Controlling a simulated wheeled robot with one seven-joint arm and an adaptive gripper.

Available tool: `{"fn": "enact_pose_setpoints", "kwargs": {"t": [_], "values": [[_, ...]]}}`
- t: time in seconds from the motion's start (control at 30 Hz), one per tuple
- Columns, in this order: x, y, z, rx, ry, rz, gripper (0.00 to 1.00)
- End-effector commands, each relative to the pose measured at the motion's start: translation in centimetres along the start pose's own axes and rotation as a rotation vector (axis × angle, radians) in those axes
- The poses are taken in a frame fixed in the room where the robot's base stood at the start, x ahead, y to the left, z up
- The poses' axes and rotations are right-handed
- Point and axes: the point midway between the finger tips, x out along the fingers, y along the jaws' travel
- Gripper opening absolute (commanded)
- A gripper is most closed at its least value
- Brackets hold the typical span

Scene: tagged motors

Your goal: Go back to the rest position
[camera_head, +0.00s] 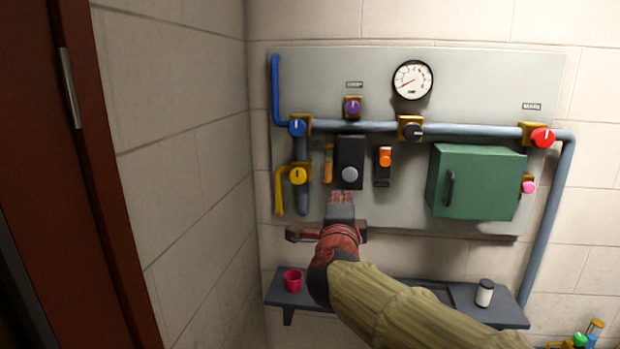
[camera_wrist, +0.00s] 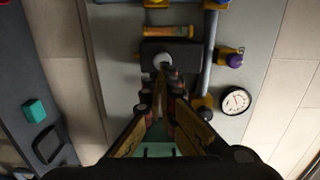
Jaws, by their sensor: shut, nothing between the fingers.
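My gripper (camera_head: 342,196) is in front of the wall panel, with its red-tipped fingers just below the round grey knob (camera_head: 349,174) of a black box (camera_head: 350,152). The fingers are shut and empty. In the wrist view, the gripper (camera_wrist: 168,84) points at the same black box (camera_wrist: 182,54), and its tips are close to the pale knob (camera_wrist: 162,61). I cannot tell whether they touch it. My arm reaches up from the lower right in the head view and covers part of the shelf.
The grey panel (camera_head: 340,68) carries pipes, coloured knobs, a gauge (camera_head: 412,80) and a green cabinet (camera_head: 476,182). Below, a shelf (camera_head: 274,297) holds a pink cup (camera_head: 293,280) and a white canister (camera_head: 485,293). A teal block (camera_wrist: 35,110) shows in the wrist view. A brown door frame stands left.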

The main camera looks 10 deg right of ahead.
Motion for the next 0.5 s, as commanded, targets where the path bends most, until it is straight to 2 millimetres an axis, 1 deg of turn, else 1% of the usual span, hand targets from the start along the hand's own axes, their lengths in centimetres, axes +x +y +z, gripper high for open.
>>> {"fn": "enact_pose_setpoints", "kwargs": {"t": [0.07,0.1,0.17,0.2,0.27,0.3,0.37,0.4,0.47,0.5], "values": [[-0.1,1.0,2.3,-0.072,-0.087,0.027,0.0],[-0.5,2.2,3.9,-0.132,-0.152,0.049,0.0],[-1.5,4.5,6.5,-0.242,-0.268,0.086,0.0],[-2.6,5.9,8.2,-0.322,-0.352,0.108,0.0],[-4.9,8.3,10.0,-0.447,-0.476,0.139,0.0],[-6.5,10.1,10.8,-0.529,-0.553,0.158,0.0],[-9.2,13.1,11.3,-0.656,-0.665,0.19,0.0],[-11.2,15.2,11.2,-0.74,-0.737,0.215,0.0],[-14.0,18.3,10.5,-0.858,-0.833,0.251,0.0],[-15.8,20.4,9.8,-0.931,-0.89,0.278,0.0]]}}
